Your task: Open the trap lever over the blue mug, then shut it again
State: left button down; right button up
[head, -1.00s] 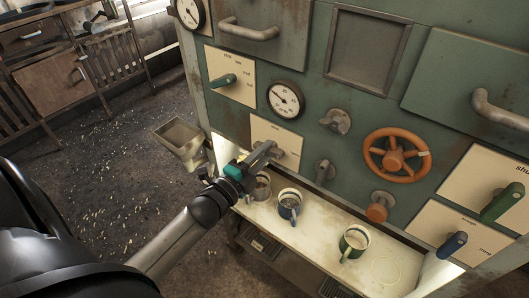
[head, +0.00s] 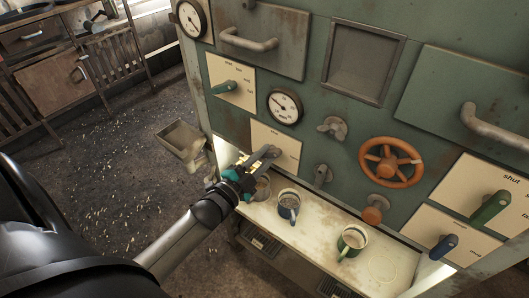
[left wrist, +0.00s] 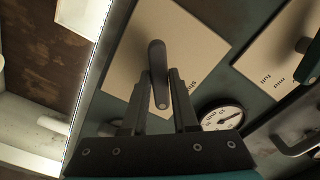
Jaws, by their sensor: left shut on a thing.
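A grey lever (left wrist: 157,62) stands out from a cream plate (head: 287,140) low on the green panel. My left gripper (head: 254,163) is at this lever in the head view. In the left wrist view the fingers of my left gripper (left wrist: 161,103) are on both sides of the lever's end, shut on it. The word "shut" shows on the plate to the right of the lever there. The blue mug (head: 289,206) stands upright on the pale shelf, right of and below my gripper. My right gripper is out of view.
A green mug (head: 351,242) stands further right on the shelf (head: 318,228). The panel has an orange wheel (head: 391,162), a gauge (head: 285,107), and teal (head: 225,87), green (head: 490,208) and blue (head: 443,247) levers. A metal bin (head: 181,139) stands left of the panel.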

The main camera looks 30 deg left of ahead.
pick_arm(q)
jog(key=n+p, duration=0.2)
jog(key=n, duration=0.3)
jog(key=shift+n, duration=0.3)
jog(key=n+p, duration=0.1)
jog(key=n, duration=0.3)
jog(key=shift+n, duration=0.7)
jog(key=c, duration=0.7)
grip_release()
jog(key=shift+s, duration=0.1)
jog(key=s, duration=1)
jog(key=s+a, duration=0.1)
jog(key=s, duration=0.4)
jog(key=shift+a, duration=0.1)
jog(key=shift+f, duration=0.1)
